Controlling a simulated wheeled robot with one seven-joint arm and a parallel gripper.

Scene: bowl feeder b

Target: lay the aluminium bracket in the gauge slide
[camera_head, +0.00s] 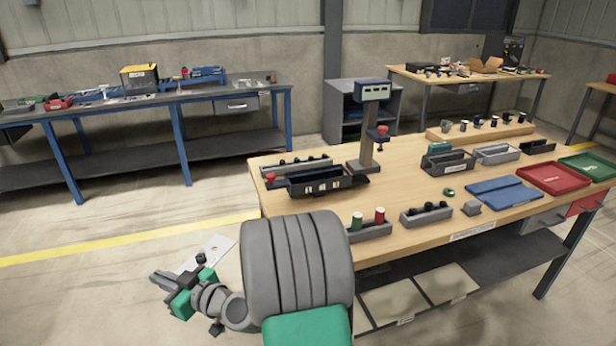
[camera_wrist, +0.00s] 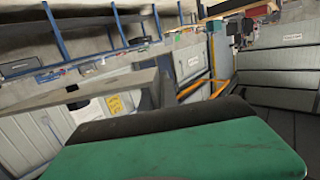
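My gripper (camera_head: 163,281) is at the lower left of the head view, over the floor and off the table's left end. A pale grey flat plate with a small hole, which looks like the aluminium bracket (camera_head: 217,247), sticks out behind the fingers. They appear closed on it, though the grip is partly hidden. A pale flat piece, likely the same bracket, crosses the wrist view (camera_wrist: 85,90) above the green gripper part. On the table stands a gauge with a display (camera_head: 372,91) and a red-topped plunger. A black slotted holder, likely the gauge slide (camera_head: 322,186), is at its foot.
The wooden table (camera_head: 400,185) holds grey holders with green and red parts (camera_head: 370,231), a black-pegged holder (camera_head: 426,214), a blue mat (camera_head: 503,191), a red tray (camera_head: 553,179) and a green tray (camera_head: 588,166). My arm hides the table's near left corner.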

